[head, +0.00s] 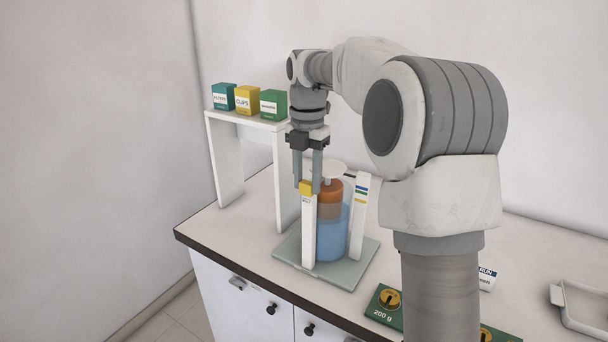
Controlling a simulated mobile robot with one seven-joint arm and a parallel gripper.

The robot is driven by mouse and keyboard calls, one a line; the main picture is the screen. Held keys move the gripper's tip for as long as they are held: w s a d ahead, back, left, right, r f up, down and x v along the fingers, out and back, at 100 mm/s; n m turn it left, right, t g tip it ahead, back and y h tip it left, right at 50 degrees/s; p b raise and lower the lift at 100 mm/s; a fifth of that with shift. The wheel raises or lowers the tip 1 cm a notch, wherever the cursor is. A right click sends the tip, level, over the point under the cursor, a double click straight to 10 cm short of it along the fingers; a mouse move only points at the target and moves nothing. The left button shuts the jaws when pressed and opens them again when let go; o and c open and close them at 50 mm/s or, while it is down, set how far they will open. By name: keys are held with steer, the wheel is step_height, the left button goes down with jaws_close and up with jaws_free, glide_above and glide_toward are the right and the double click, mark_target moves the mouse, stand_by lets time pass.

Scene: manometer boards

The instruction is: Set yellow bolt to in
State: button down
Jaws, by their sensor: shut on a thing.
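The yellow bolt (306,188) is a small yellow block at the top of a white upright post (309,235), at the front of a grey-green base plate (345,275). My gripper (307,185) points straight down over the post, and its two grey fingers are shut on the yellow bolt, one on each side. Whether the bolt is in or out cannot be told from this view.
A second white post (359,215) with coloured stripes stands right of the vessel. A white shelf (230,165) at the left carries teal, yellow and green boxes. Green plates with brass knobs (389,299), a small sign (487,278) and a pale tray (580,305) lie to the right.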

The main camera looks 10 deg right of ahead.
mark_target(308, 181)
steer(key=shift+w+d+r, duration=0.1)
steer(key=shift+d, duration=0.1)
steer(key=shift+c, duration=2.4)
jaws_free()
steer(key=shift+w, duration=0.1)
step_height(308, 181, up, 17)
steer(key=p, duration=0.5)
steer(key=shift+r, duration=0.15)
